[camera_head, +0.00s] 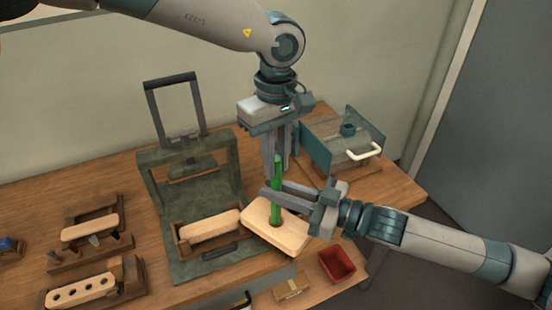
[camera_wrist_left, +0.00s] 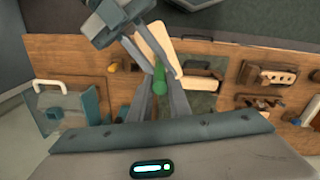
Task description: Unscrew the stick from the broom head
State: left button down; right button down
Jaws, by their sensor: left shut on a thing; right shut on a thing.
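The broom head (camera_head: 262,232) is a pale wooden block, tilted and held above the table's front part. The green stick (camera_head: 277,205) stands upright in a hole in its top face. My left gripper (camera_head: 278,164) points down from above and is shut on the stick's upper end. In the left wrist view the stick (camera_wrist_left: 160,80) shows between its fingers. How deep the stick sits in the hole is hidden.
A green-grey press-like stand (camera_head: 208,262) with a dark handle and a wooden block is left of the broom head. Wooden holders (camera_head: 92,228) are further left. A teal box with a white handle (camera_head: 362,153) stands behind right. A red bin (camera_head: 337,263) is at the front.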

pick_arm(q)
jog(key=shift+r, duration=0.1)
dwell(0.5)
jog(key=c, duration=1.7)
grip_release()
jog(key=shift+o, duration=0.2)
jog(key=shift+r, duration=2.2)
jog(key=shift+o, duration=0.4)
